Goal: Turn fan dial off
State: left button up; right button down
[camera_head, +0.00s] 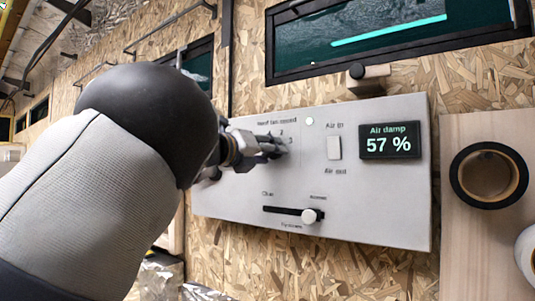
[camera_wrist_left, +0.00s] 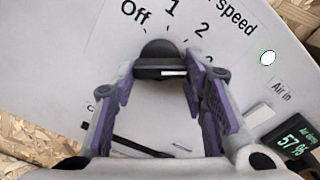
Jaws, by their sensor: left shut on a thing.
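The fan dial (camera_wrist_left: 158,66) is a dark round knob with a grip bar on the pale control panel (camera_head: 236,195). A white mark on the bar points right, toward the 3 in the left wrist view; Off is printed at upper left. My left gripper (camera_wrist_left: 160,78) is shut on the dial, with its purple-padded fingers on either side. In the head view my left gripper (camera_head: 272,147) reaches the panel and hides most of the dial. My right gripper is not in view.
The panel also bears an Air in/out switch (camera_head: 334,148), a slider (camera_head: 312,216) below and an Air damp display (camera_head: 390,141) reading 57 %. A black tape roll (camera_head: 462,176) is at the right. A window (camera_head: 390,40) is above.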

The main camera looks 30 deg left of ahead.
pick_arm(q)
jog(key=n, duration=1.5)
jog(key=r+n, duration=0.1)
jog(key=n, duration=0.7)
jog(key=shift+n, duration=0.3)
dwell(0.4)
jog(key=o, duration=1.2)
jog(key=shift+c, duration=0.2)
jog(key=s+a, duration=0.1)
jog(key=s, duration=1.1)
